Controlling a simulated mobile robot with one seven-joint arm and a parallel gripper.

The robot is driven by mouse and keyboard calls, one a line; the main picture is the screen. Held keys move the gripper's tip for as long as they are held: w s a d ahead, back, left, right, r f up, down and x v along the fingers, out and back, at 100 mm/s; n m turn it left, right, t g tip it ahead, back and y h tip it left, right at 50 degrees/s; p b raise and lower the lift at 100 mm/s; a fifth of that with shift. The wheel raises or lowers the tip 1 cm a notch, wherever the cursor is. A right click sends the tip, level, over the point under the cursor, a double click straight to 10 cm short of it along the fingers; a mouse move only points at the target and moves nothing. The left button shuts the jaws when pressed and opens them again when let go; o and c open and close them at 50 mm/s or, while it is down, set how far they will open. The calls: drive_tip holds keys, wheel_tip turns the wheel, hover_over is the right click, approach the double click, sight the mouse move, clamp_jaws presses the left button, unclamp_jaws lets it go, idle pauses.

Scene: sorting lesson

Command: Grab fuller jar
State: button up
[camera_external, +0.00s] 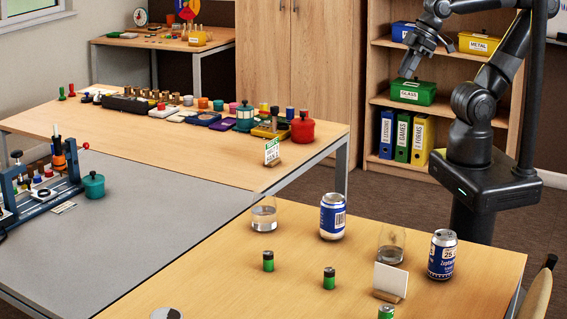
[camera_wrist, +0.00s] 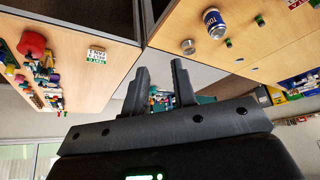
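Two clear glass jars stand on the near wooden table. The left jar (camera_external: 264,215) holds clear liquid to a bit over half its height. The right jar (camera_external: 391,246) seems to hold somewhat less; its level is hard to read. My gripper (camera_external: 419,55) is up at the back right, far from both jars, in front of the shelf. In the wrist view my gripper (camera_wrist: 160,67) has its two fingers apart with nothing between them. A small round jar-like thing (camera_wrist: 188,47) shows beside a blue can in that view; I cannot tell which jar it is.
Blue-and-white cans (camera_external: 333,216) (camera_external: 442,254) stand close to the jars. Green batteries (camera_external: 268,261) and a card in a wooden holder (camera_external: 390,281) are in front. A sign (camera_external: 271,151) stands on the far table. Bare wood (camera_external: 215,265) lies left of the batteries.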

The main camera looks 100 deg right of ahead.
idle(0.4)
drive_tip(key=o, duration=1.4)
drive_tip(key=shift+c, duration=0.2)
